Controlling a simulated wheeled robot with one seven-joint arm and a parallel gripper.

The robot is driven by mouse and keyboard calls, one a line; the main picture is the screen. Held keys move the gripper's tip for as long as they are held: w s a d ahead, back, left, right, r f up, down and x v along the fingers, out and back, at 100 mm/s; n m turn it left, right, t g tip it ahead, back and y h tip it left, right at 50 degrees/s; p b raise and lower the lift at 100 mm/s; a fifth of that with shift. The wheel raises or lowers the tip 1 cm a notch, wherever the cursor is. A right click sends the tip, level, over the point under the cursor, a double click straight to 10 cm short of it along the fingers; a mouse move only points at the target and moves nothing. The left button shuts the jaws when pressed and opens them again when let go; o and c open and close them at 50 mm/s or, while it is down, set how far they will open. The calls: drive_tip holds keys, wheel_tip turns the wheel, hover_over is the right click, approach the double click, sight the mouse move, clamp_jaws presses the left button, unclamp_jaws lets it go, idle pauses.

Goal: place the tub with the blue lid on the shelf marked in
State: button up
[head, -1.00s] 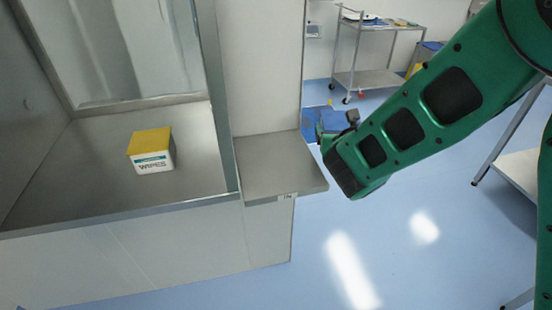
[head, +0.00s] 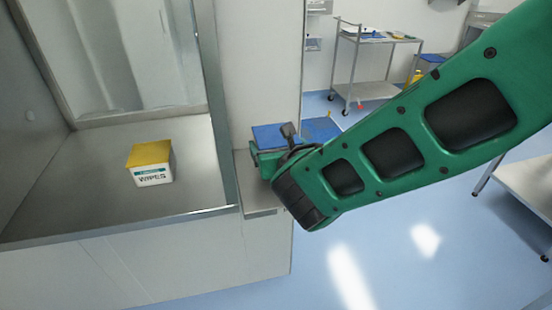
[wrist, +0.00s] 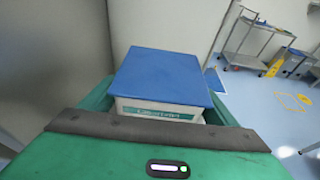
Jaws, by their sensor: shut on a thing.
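The tub with the blue lid shows in the head view (head: 274,136) and in the wrist view (wrist: 160,76). It is upright, with a white body and a green label band. My gripper (head: 268,160) is shut on it, one green finger on each side in the wrist view. In the head view the tub appears over the back part of the small grey side shelf (head: 259,201). My arm and gripper hide much of that shelf, and its marking cannot be read now. I cannot tell whether the tub touches the shelf.
A steel-framed chamber left of the shelf holds a yellow-lidded WIPES tub (head: 151,164). A frame post (head: 219,110) divides chamber and shelf. A pale wall panel (head: 255,60) stands behind the shelf. A metal cart (head: 372,75) is farther back; blue floor is open at right.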

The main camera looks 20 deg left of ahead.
wheel_tip(320, 180, down, 4)
drive_tip(key=shift+f, duration=0.15)
idle(0.3)
drive_tip(key=o, duration=1.1)
